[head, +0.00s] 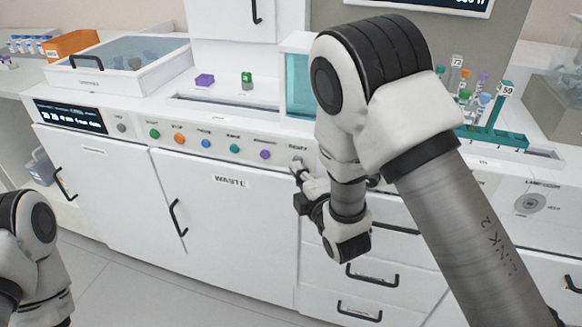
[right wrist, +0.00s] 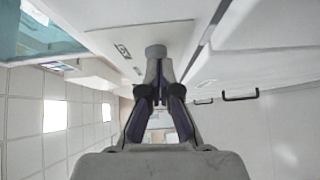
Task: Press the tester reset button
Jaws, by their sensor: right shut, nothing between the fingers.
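A row of round buttons runs along the white front panel in the head view. The grey button (head: 296,162) at its right end, under a small label that I cannot read surely, is at my right gripper (head: 300,173). In the right wrist view the shut fingers (right wrist: 157,66) point straight at the grey round button (right wrist: 156,51). The fingertips are at the button or very close; I cannot tell whether they touch or whether it is pushed in. Nothing is between the fingers. My left arm shows at the lower left, but its gripper is out of view.
Green, orange, blue, teal and purple buttons (head: 265,154) lie to the left. Below are the WASTE door (head: 225,215) and drawers with black handles (head: 372,275). A tube rack (head: 490,137) stands at the right; purple (head: 204,80) and green (head: 247,79) pieces stand on the counter.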

